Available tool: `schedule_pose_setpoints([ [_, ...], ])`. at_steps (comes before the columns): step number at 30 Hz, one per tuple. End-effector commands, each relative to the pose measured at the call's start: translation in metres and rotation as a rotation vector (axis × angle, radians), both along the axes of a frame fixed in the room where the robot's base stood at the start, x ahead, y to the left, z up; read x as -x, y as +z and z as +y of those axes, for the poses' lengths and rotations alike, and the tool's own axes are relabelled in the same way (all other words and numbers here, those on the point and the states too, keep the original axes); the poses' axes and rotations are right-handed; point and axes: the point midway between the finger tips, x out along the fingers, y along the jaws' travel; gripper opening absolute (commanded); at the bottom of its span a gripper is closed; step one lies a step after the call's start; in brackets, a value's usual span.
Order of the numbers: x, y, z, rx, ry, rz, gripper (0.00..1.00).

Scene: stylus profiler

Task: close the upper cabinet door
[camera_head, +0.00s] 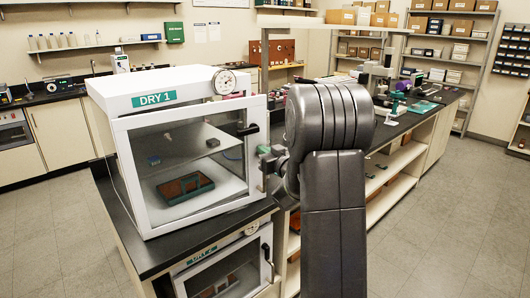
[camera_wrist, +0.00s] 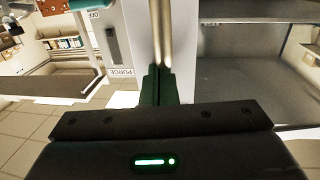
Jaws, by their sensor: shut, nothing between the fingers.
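The upper cabinet (camera_head: 150,84), white and labelled DRY 1, stands on the black bench top. Its glass-fronted door (camera_head: 130,180) has a white frame and a black handle (camera_head: 248,130) at the right. The door's right edge stands out past the cabinet's top corner; how far it is ajar I cannot tell. A shelf and a tray show through the glass. My gripper (camera_head: 270,160) is at the door's right edge, below the handle, partly hidden by my arm. In the wrist view my gripper (camera_wrist: 155,85) is shut and empty, by a white panel; contact is unclear.
A lower cabinet (camera_head: 225,277) with a black handle sits beneath. A dial gauge (camera_head: 224,82) is on the upper cabinet. Inside, a brown and green tray (camera_head: 185,188) lies on the floor. The long bench (camera_head: 425,125) extends behind my arm. Floor at right is clear.

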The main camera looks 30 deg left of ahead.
Motion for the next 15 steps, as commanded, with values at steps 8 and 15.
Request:
schedule_pose_setpoints([
  [8,-0.016,0.002,0.023,-0.001,0.064,-0.001,0.00],
  [15,-0.034,0.002,0.056,0.000,0.158,0.000,0.00],
])
